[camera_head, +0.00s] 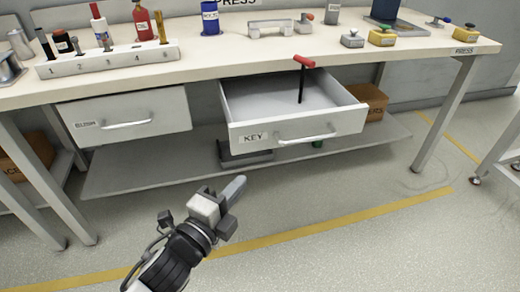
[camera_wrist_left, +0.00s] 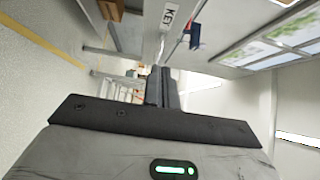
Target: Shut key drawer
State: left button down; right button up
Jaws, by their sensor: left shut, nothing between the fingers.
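The key drawer (camera_head: 298,128), grey with a KEY label and a bar handle (camera_head: 307,138), is pulled well out from under the workbench. A red-handled T-shaped key (camera_head: 303,72) stands upright in it, with its black shaft going down inside. My left gripper (camera_head: 234,188) is shut and empty, in front of and below the drawer, apart from it. In the left wrist view the shut fingers (camera_wrist_left: 161,88) point towards the drawer front with its KEY label (camera_wrist_left: 169,17). My right gripper is not in view.
A second drawer (camera_head: 125,117) beside it on the left is shut. The bench top (camera_head: 240,66) holds a tool rack (camera_head: 110,58), bottles and small blocks. A lower shelf (camera_head: 150,172) and bench legs stand below. The floor in front is clear, with a yellow line.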

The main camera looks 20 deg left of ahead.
pick_arm(q)
jog(key=b, duration=0.1)
send_near(264, 137)
jog(key=w+d, duration=0.3)
jog(key=shift+w+a+f, duration=0.1)
jog(key=shift+w+a, duration=0.25)
jog(key=shift+w, duration=0.2)
jog(key=shift+w+a+f, duration=0.1)
jog(key=shift+w+a, duration=0.25)
jog(key=shift+w, duration=0.2)
jog(key=shift+w+a, duration=0.15)
jog(key=shift+w, duration=0.15)
jog(key=shift+a+r, duration=0.1)
